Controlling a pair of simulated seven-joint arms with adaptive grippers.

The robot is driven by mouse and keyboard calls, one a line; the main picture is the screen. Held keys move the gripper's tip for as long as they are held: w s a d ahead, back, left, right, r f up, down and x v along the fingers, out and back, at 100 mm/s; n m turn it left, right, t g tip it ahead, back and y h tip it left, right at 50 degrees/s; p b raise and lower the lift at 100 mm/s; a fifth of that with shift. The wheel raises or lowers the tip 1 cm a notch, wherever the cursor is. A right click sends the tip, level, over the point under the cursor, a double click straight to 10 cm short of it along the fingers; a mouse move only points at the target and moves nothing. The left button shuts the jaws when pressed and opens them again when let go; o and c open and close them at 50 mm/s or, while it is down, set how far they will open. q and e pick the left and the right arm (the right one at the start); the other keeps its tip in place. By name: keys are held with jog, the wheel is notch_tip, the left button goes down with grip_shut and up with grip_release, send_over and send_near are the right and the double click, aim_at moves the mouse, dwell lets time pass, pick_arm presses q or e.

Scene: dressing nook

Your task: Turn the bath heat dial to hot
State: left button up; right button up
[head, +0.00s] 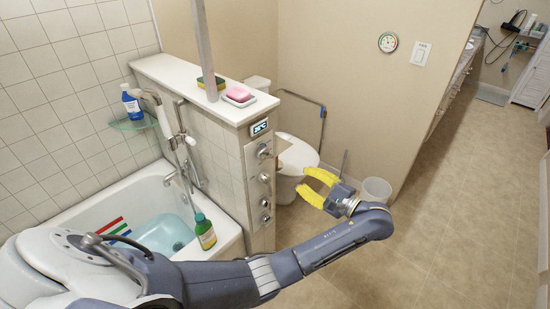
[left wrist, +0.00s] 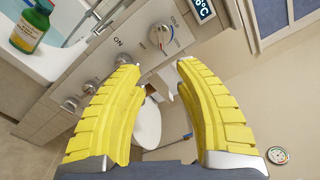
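The bath heat dial (head: 264,150) is the top metal knob on the end panel of the half wall, just below a small temperature display (head: 259,127). In the left wrist view the dial (left wrist: 160,35) has a red and blue arc around it and sits just beyond the fingertips. Its exact pointer setting is too small to read. My left gripper (head: 303,179), with yellow fingers, is open and empty. It is to the right of the panel, apart from the dial; the fingertips (left wrist: 158,66) show spread in the left wrist view. My right gripper is not in view.
More knobs (head: 264,178) sit below the dial on the same panel. The bathtub (head: 228,228) holds water, with a green bottle (head: 204,232) on its edge. A toilet (head: 298,155) and a bin (head: 375,190) stand behind my gripper. The floor at right is clear.

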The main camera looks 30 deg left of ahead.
aim_at(269, 158)
pick_arm(q)
jog(key=x, duration=1.6)
jog(key=shift+s, duration=0.1)
grip_shut()
